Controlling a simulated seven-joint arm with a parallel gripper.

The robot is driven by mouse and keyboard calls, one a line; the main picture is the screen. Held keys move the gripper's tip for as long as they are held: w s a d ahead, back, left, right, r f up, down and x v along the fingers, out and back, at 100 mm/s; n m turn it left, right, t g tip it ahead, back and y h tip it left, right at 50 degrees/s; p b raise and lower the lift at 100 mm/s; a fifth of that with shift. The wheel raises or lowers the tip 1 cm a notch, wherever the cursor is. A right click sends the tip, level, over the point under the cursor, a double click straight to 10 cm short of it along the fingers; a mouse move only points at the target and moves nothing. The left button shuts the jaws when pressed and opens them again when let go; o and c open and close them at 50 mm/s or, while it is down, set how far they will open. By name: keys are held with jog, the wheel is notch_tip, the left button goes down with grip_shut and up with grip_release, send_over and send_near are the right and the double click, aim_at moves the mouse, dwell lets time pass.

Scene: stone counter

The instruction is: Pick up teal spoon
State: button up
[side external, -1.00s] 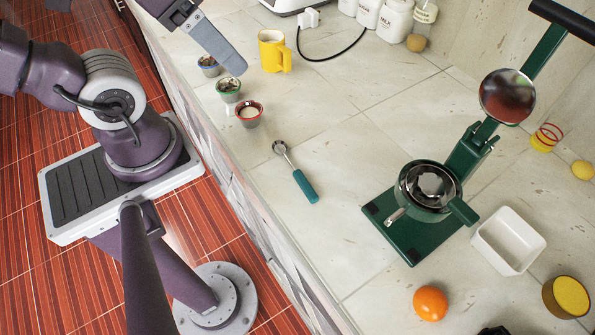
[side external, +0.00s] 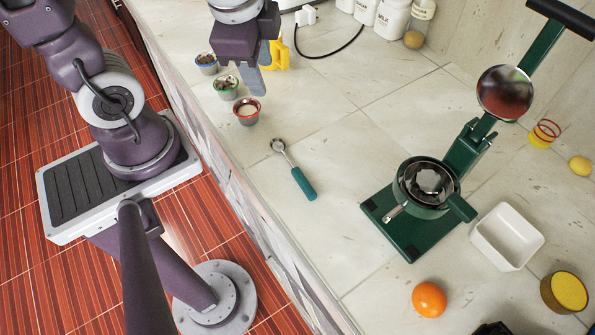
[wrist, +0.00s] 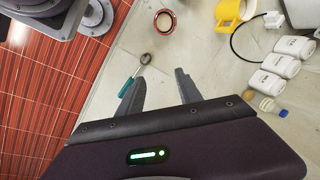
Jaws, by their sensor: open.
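The teal spoon (side external: 293,168) lies on the stone counter, its round metal bowl toward the upper left and its teal handle toward the lower right. My gripper (side external: 257,80) is above the counter, up and to the left of the spoon in the side view, in front of the yellow mug. In the wrist view my gripper (wrist: 162,78) has its two fingers spread, with bare counter between them.
Three small bowls (side external: 247,111) stand along the counter's left edge near the gripper. The yellow mug (side external: 281,54) is partly hidden behind it. A green press (side external: 425,190), a white dish (side external: 506,237) and an orange (side external: 429,299) are to the right. Counter around the spoon is clear.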

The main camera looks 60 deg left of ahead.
jog(key=w+d+f+m+g, duration=0.2)
jog(key=d+f+m, duration=0.2)
jog(key=f+m, duration=0.35)
jog(key=m+h, duration=0.2)
jog(key=m, duration=0.1)
send_over(297, 172)
jog(key=shift+g, duration=0.4)
notch_tip(297, 172, down, 5)
jog(key=shift+s+r, duration=0.15)
jog(key=f, duration=0.7)
jog(key=shift+w, duration=0.2)
jog(key=shift+r, duration=0.1)
grip_shut()
